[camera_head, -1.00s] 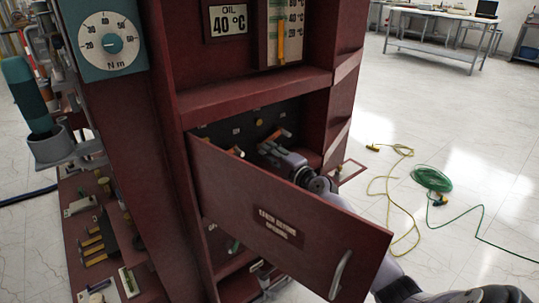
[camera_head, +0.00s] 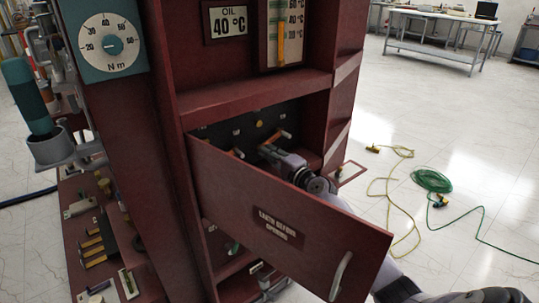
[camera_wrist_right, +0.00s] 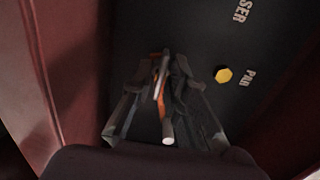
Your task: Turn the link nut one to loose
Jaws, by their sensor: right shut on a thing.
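My right gripper (camera_head: 267,149) reaches behind the half-open red door into the cabinet recess. Its fingers are shut around the link nut, which is largely hidden by them. In the right wrist view the gripper (camera_wrist_right: 163,78) closes around a small metal part with an orange link (camera_wrist_right: 156,88) and a pale-ended pin (camera_wrist_right: 167,132) between the fingers. The nut's thread and exact seating cannot be made out. My left gripper is not in view.
The red door (camera_head: 265,215) with a handle (camera_head: 341,276) stands in front of my right forearm. The recess wall and shelf enclose the gripper closely. A yellow knob (camera_wrist_right: 223,75) sits on the dark panel beside it. A torque dial (camera_head: 108,42) is at the upper left.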

